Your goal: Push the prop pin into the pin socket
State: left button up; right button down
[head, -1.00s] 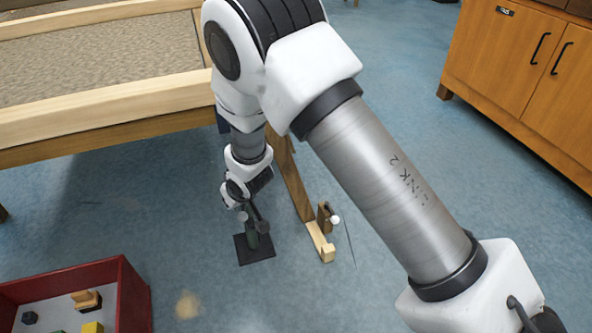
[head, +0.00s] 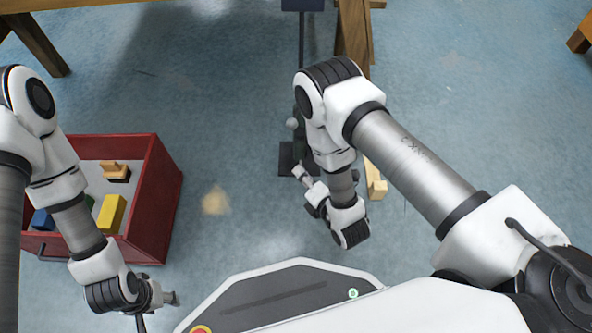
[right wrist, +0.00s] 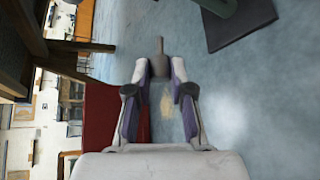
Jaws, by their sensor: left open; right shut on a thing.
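The prop pin (right wrist: 159,48) is a short grey cylinder with a thicker collar. My right gripper (right wrist: 160,70) is shut on it, and the pin sticks out beyond the fingertips. In the head view the right gripper (head: 308,184) is low, just in front of a prop stand with a dark square base plate (head: 285,158). The stand's green post (right wrist: 221,8) and plate show at the top right of the right wrist view, apart from the pin. I cannot make out the pin socket; my right arm hides part of the stand. My left gripper (head: 166,298) is open and empty at lower left.
A red crate (head: 163,190) holding several coloured blocks stands on the floor at left. A wooden foot (head: 376,186) lies right of the stand, partly behind my right arm. Wooden frame legs (head: 352,40) stand at the back.

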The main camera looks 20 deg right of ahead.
aim_at(301, 162)
jog(key=shift+s+a, duration=0.1)
jog(key=shift+r, duration=0.1)
jog(key=shift+w+d+b, duration=0.15)
jog(key=shift+w+d, duration=0.15)
jog(key=shift+w, duration=0.65)
jog(key=shift+w+d+b, duration=0.15)
jog(key=shift+w+d, duration=0.15)
jog(key=shift+w, duration=0.6)
jog(key=shift+w+d, duration=0.25)
jog(key=shift+w, duration=0.65)
jog(key=shift+p, duration=0.3)
